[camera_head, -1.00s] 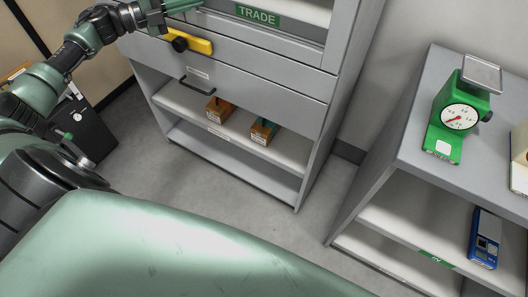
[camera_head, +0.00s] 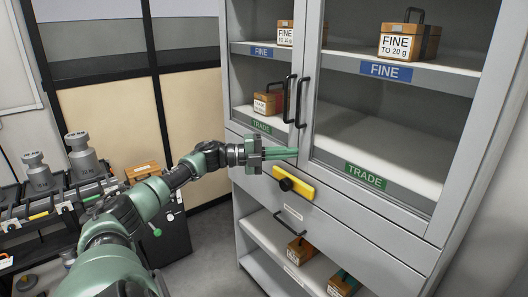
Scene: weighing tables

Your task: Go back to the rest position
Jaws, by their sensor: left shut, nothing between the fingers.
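My left arm (camera_head: 140,205) comes in from the lower left and reaches toward the grey cabinet. My left gripper (camera_head: 290,154) is shut and empty, its green fingers together. It shows in front of the cabinet's drawer front, just above the yellow latch plate (camera_head: 293,189) with a black knob. I cannot tell whether the fingertips touch the cabinet. My right gripper is out of view.
The cabinet (camera_head: 458,195) has glass doors with black handles (camera_head: 302,102), both shut. Wooden boxes (camera_head: 402,44) stand on the shelves behind the glass. More boxes (camera_head: 301,250) sit on the open lower shelf. Large grey weights (camera_head: 83,158) stand on a rack at left.

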